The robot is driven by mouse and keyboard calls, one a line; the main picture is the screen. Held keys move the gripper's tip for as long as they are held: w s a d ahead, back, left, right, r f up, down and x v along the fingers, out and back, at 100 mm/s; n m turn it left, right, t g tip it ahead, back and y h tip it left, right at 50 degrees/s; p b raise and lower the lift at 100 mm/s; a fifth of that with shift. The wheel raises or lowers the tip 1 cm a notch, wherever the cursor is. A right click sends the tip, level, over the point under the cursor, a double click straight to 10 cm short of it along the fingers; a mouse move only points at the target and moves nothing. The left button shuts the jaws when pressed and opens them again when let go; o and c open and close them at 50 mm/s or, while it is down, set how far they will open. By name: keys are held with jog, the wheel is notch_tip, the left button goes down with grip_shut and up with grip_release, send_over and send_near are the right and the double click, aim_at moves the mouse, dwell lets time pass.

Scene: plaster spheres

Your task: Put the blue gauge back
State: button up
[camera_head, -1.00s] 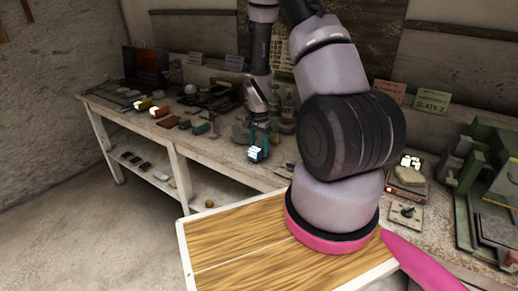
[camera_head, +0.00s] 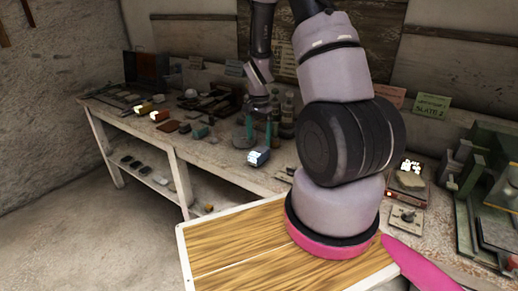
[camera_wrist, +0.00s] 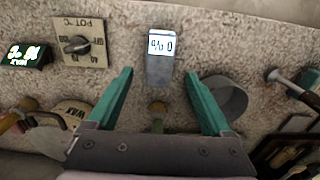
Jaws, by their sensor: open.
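The blue gauge (camera_head: 259,157), a small block with a lit white display, rests on the workbench close to its front edge. In the wrist view the gauge (camera_wrist: 159,70) shows its display at the top and a grey-blue body below. My gripper (camera_head: 262,131) is above and just behind the gauge, with its teal fingers apart and nothing held. In the wrist view my gripper (camera_wrist: 158,75) has its fingertips on either side of the gauge's line, with clear gaps. Whether the gauge is level with the tips is hard to tell.
A yellow gauge (camera_head: 141,111) and a red one (camera_head: 159,116) stand further left on the bench (camera_head: 225,160). Bottles (camera_head: 288,112) stand behind my gripper. A knob panel labelled POT (camera_wrist: 80,42) and a dark lit display (camera_wrist: 26,55) lie left in the wrist view.

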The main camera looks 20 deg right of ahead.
notch_tip(320, 180, up, 5)
notch_tip(320, 180, up, 9)
jog(key=n+t, duration=0.1)
jog(key=t, duration=0.1)
send_over(259, 151)
jog(key=s+a, duration=0.1)
jog(key=a, duration=0.1)
jog(key=s+a+r+n+t+y, duration=0.15)
jog(key=s+r, duration=0.35)
jog(key=r, duration=0.7)
jog(key=s+a+r+n+t, duration=0.2)
jog(key=s+r, duration=0.3)
jog(key=s, duration=0.2)
jog(key=s+a+r+n+t, duration=0.1)
jog(key=s+a+r+n, duration=0.1)
jog(key=s+r, duration=0.4)
jog(key=shift+s+t, duration=0.35)
jog(key=shift+s, duration=0.1)
jog(key=shift+a+n+y, duration=0.1)
jog(key=shift+n+y, duration=0.15)
